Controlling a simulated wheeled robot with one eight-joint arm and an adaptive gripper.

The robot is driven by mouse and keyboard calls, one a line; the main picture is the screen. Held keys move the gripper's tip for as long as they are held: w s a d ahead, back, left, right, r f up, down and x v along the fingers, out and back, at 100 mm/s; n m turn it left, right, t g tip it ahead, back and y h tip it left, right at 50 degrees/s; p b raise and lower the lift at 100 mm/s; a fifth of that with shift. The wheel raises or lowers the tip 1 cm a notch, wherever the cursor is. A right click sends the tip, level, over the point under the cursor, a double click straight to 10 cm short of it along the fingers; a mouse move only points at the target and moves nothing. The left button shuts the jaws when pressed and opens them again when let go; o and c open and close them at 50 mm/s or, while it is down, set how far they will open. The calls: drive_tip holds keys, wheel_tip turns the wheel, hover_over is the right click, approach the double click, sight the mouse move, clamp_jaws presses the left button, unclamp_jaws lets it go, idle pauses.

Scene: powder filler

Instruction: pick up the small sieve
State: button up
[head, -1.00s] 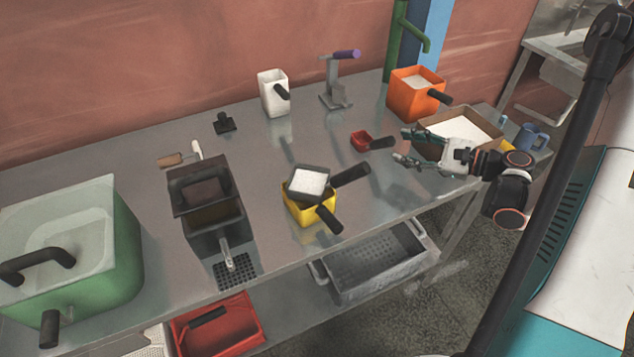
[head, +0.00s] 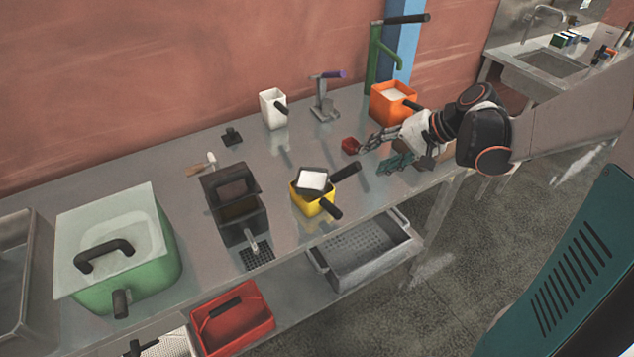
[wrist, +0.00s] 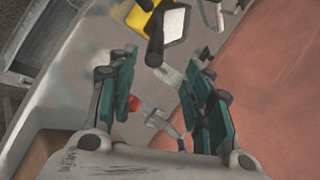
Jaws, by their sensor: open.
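A small dark square pan with a white inside (head: 313,181) and a black handle sits on a yellow container (head: 322,207) at the middle of the steel table. It also shows at the top of the wrist view (wrist: 173,22). A flat black perforated piece (head: 256,258) lies by the table's front edge. I cannot tell surely which is the small sieve. My gripper (head: 378,153) is open, right of the pan and beside a small red scoop (head: 350,145), whose handle is mostly hidden by the fingers. In the wrist view the red scoop (wrist: 133,103) shows between the fingers (wrist: 155,65).
An orange container (head: 391,103) stands behind my gripper, with a green stand nearby. A white container (head: 271,108) and a grey press (head: 324,108) stand at the back. A dark box (head: 235,205) and green tub (head: 125,240) are left. Bare table lies between pan and gripper.

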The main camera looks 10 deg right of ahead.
sight(356, 166)
drive_tip(key=b+x, duration=0.1)
drive_tip(key=x, duration=0.6)
drive_tip(key=shift+w+f, duration=0.15)
drive_tip(key=shift+d+f+b+x, duration=0.1)
drive_tip(key=shift+b+x, duration=0.45)
drive_tip(key=shift+x, duration=0.75)
drive_tip(key=shift+d+f+b+x, duration=0.15)
drive_tip(key=shift+b+x, duration=0.35)
drive_tip(key=shift+x, duration=0.85)
drive_tip(key=shift+r, duration=0.1)
clamp_jaws()
